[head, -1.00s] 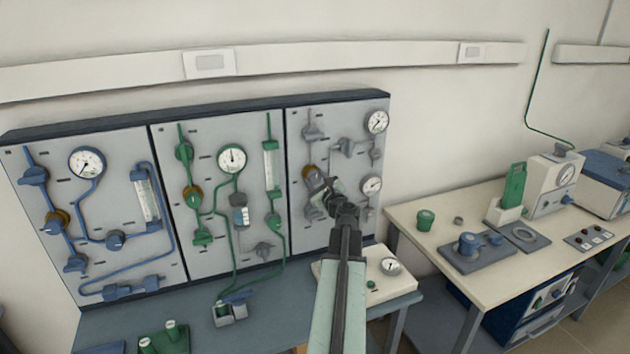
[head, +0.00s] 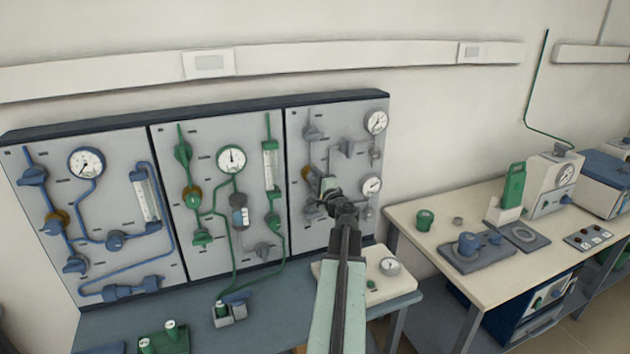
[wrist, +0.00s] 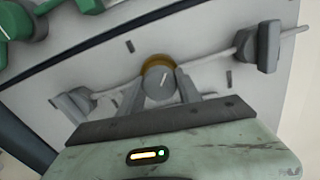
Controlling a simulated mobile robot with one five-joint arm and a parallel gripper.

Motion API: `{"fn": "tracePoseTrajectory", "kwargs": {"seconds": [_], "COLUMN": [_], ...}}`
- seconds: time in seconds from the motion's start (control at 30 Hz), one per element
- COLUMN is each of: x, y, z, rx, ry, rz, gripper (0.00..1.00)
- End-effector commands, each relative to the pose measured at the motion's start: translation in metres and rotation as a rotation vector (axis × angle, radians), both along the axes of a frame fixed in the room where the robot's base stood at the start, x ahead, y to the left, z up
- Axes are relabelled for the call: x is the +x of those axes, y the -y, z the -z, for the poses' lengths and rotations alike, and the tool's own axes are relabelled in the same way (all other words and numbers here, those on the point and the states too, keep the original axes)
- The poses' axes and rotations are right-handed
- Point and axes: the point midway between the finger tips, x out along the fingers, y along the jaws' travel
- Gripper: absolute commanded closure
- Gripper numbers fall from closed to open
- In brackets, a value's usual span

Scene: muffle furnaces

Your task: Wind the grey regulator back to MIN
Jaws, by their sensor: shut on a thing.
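The grey regulator (head: 309,173) sits on the right-hand wall panel, with a brass collar behind its knob. In the head view my gripper (head: 321,184) covers most of it. In the wrist view the round grey knob (wrist: 158,88) shows a short pale pointer line, slanted up to the right. My gripper (wrist: 162,93) has one finger on each side of the knob and is shut on it. I cannot read any MIN mark; the scale around the knob is too small or hidden.
Grey valves and pipes surround the regulator; a grey valve (wrist: 268,46) stands out on the panel. Two gauges (head: 376,121) (head: 371,186) are at the panel's right edge. The green-piped panel (head: 205,268) is to the left. A white box with a dial (head: 391,267) stands below.

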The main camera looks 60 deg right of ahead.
Motion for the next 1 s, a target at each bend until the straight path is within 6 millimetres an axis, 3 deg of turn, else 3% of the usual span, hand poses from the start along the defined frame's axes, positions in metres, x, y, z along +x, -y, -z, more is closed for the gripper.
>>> {"fn": "tracePoseTrajectory", "kwargs": {"seconds": [0.6,1.0], "x": [0.0012,0.0015], "y": [-0.0009,-0.0012], "z": [0.0001,0.0001], "rx": [-0.43,-0.56], "ry": [-0.317,-0.413], "rz": [-0.002,-0.003], "gripper": [0.99,0.99]}}
